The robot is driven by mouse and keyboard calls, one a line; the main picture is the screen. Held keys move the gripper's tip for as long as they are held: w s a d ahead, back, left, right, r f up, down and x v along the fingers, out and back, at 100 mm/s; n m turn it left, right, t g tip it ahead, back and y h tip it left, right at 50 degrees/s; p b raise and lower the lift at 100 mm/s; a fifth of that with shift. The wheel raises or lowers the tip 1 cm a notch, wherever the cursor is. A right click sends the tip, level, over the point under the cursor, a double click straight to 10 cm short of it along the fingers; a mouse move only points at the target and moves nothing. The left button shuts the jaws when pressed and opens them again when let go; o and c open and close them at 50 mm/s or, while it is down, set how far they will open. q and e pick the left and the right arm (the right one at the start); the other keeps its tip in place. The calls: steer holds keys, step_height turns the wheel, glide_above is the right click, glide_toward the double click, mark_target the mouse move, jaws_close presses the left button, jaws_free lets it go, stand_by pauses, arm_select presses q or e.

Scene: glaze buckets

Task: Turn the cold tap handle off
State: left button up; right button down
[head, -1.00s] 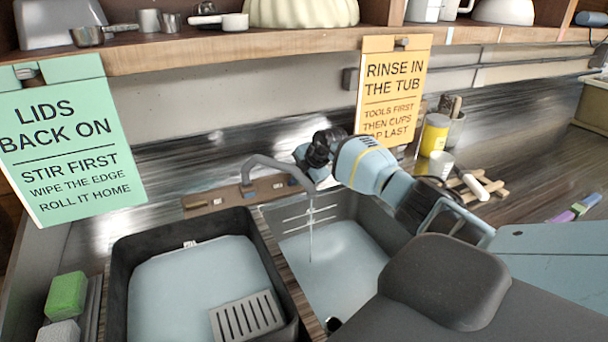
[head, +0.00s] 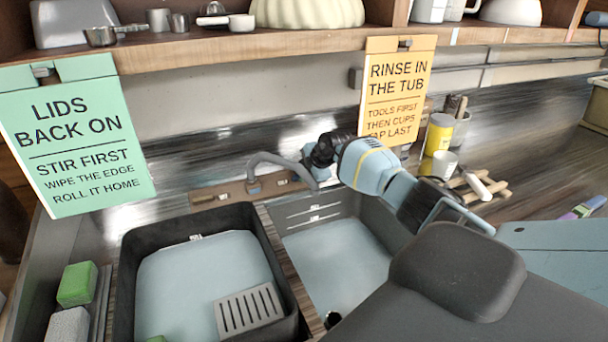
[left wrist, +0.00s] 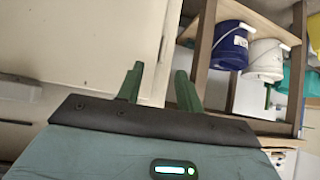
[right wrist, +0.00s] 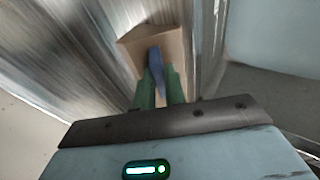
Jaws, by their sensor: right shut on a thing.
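The cold tap handle (right wrist: 155,62) is a blue lever above a wooden block (right wrist: 170,48) in the right wrist view. My right gripper (right wrist: 159,86) is shut on it, with one green finger on each side. In the head view my right gripper (head: 316,168) is at the tap, and its wrist hides most of the handle. The grey curved spout (head: 278,159) rises from a wooden strip (head: 225,192) behind the basins. No water stream shows below the spout. My left gripper (left wrist: 159,82) is open and empty, away from the sink.
A grey basin (head: 345,245) and a dark tub (head: 130,255) of pale water stand below the tap. A green sign (head: 75,140) and an orange sign (head: 390,95) hang from the shelf (head: 300,44). A yellow jar (head: 438,136) stands right of my arm.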

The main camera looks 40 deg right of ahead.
steer(key=c, duration=1.5)
jaws_free()
steer(key=shift+o, duration=0.2)
steer(key=shift+s+r, duration=0.1)
steer(key=shift+r, duration=0.05)
steer(key=shift+s+r, duration=0.4)
steer(key=s+r, duration=0.1)
steer(key=s, duration=1.1)
steer(key=shift+s+d+r, duration=0.15)
steer(key=shift+s+d, duration=0.1)
steer(key=shift+s, duration=0.15)
